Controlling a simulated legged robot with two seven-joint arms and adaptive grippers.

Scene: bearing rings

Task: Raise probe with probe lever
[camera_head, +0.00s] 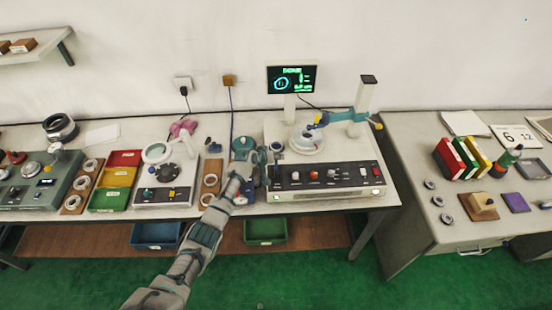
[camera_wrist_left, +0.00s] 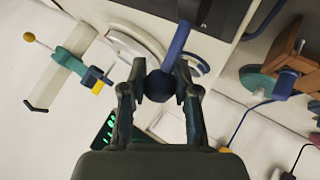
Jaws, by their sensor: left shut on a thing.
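The measuring machine (camera_head: 325,176) stands on the middle bench. Its teal probe arm (camera_head: 340,117) reaches left from a white column over a round table (camera_head: 306,140). The blue and yellow probe head (camera_head: 319,120) is above a ring there; any gap is too small to tell. The probe arm also shows in the left wrist view (camera_wrist_left: 70,62). My left gripper (camera_head: 268,160) is at the machine's left end. In the left wrist view its fingers (camera_wrist_left: 160,88) are shut on the dark ball knob of the blue probe lever (camera_wrist_left: 177,48). My right gripper is out of view.
A lit screen (camera_head: 291,79) stands behind the machine. A teal round device (camera_head: 243,147) is close left of my gripper. Left are a white instrument (camera_head: 165,175) and coloured bins (camera_head: 115,180). The right bench (camera_head: 455,228) holds binders (camera_head: 462,158) and several rings.

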